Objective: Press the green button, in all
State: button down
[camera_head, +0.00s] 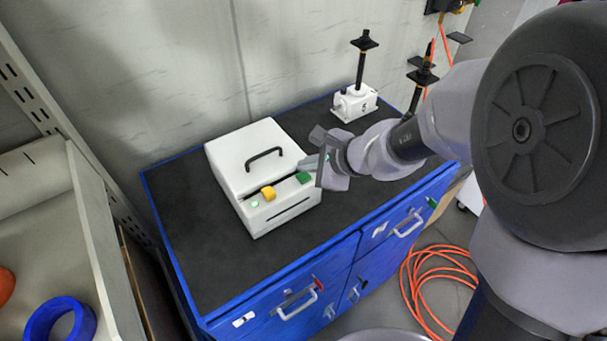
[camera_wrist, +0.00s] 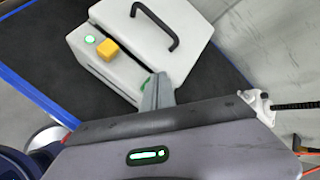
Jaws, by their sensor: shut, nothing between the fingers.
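A white box (camera_head: 247,158) with a black handle on its lid stands on the black top of a blue cabinet. Its front ledge carries a green button (camera_head: 304,177) at the right, a yellow button (camera_head: 268,193) and a small lit green light (camera_head: 254,204) at the left. My gripper (camera_head: 310,162) is shut and empty, close by the green button at the box's right side. In the wrist view the fingers (camera_wrist: 157,92) cover most of the green button (camera_wrist: 146,84); I cannot tell whether they touch it. The yellow button (camera_wrist: 107,49) shows clear there.
A white screw jack (camera_head: 355,103) stands behind my gripper on the cabinet top (camera_head: 205,255), with another black spindle to its right. A grey shelf with a blue ring (camera_head: 60,318) is at the left. An orange hose (camera_head: 437,283) lies on the floor. The cabinet top's front left is clear.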

aim_at(307, 178)
jog(key=shift+f, duration=0.1)
dwell(0.3)
jog(key=shift+f+b, duration=0.35)
jog(key=shift+b, duration=0.25)
jog(key=shift+f+b, duration=0.45)
jog(key=shift+b, duration=0.1)
dwell(0.4)
jog(key=shift+r+p, duration=0.7)
jog(key=shift+r, duration=0.2)
notch_tip(307, 178, up, 5)
jog(key=p, duration=0.4)
